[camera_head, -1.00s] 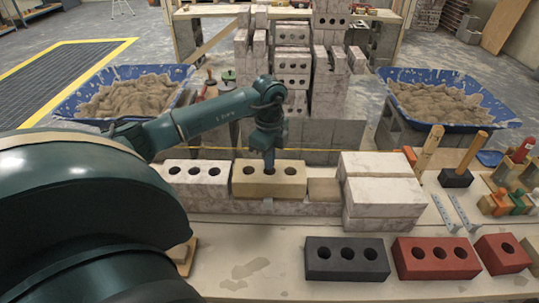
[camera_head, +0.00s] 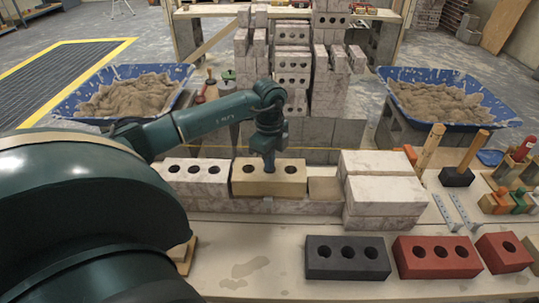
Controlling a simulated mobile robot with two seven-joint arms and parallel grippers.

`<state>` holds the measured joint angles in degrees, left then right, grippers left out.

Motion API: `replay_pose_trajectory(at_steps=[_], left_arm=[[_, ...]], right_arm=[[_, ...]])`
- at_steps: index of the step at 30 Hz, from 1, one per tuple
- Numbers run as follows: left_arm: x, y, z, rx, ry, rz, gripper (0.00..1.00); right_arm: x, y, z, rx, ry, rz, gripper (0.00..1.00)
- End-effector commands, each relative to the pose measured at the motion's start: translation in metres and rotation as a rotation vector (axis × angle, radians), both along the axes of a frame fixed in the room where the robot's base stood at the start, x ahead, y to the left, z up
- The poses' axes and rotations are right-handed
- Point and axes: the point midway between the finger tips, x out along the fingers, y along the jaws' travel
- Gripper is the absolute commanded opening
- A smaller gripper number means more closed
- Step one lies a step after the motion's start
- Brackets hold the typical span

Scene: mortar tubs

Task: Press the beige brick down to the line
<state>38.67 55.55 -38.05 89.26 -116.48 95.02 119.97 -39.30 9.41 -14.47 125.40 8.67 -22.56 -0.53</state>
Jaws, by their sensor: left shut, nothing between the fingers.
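The beige brick (camera_head: 268,186) sits on the low course of pale bricks, between a white three-hole brick (camera_head: 196,177) on its left and a bare mortar bed (camera_head: 324,188) on its right. My left gripper (camera_head: 269,172) points down and is shut and empty, its tip at the middle of the beige brick's top, where it hides the middle hole. I cannot tell whether the tip presses or only meets the surface. The yellow line (camera_head: 330,150) runs level behind the brick, near the height of its top. My right gripper is not in view.
A stack of pale bricks (camera_head: 382,185) stands right of the mortar bed. A dark brick (camera_head: 346,258) and red bricks (camera_head: 436,258) lie in front. A wooden-handled mallet (camera_head: 457,176) and other tools stand at right. Blue mortar tubs (camera_head: 440,95) flank the back.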

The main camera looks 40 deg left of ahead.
Motion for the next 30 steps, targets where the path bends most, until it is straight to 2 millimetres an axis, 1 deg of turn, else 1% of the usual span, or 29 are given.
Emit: replay_pose_trajectory(at_steps=[30], left_arm=[[-0.0045,-0.004,-0.0085,-0.005,0.014,-0.005,0.0]], right_arm=[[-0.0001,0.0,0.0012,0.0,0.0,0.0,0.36]])
